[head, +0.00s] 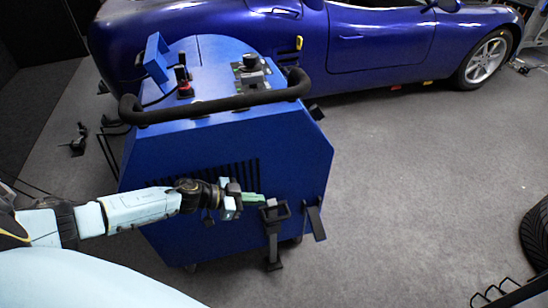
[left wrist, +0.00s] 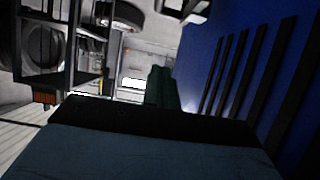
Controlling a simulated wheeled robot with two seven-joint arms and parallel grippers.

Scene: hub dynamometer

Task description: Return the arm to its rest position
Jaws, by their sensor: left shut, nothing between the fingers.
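My left arm reaches in from the left in the head view, across the front of the blue dynamometer cabinet (head: 235,150). My left gripper (head: 260,198) has green fingers that are shut with nothing between them. It is in front of the cabinet's slotted face, close to a black bracket (head: 275,213); I cannot tell whether they touch. In the left wrist view the dark green fingers (left wrist: 160,88) point away from the camera, with the blue slotted panel (left wrist: 240,70) close on the right. My right gripper is not in view.
The cabinet has a black handle bar (head: 215,106) along its top edge. A blue car (head: 370,40) stands behind it. A tyre (head: 537,235) is at the right edge. The grey floor (head: 420,170) right of the cabinet is clear. A small black stand (head: 78,140) is at left.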

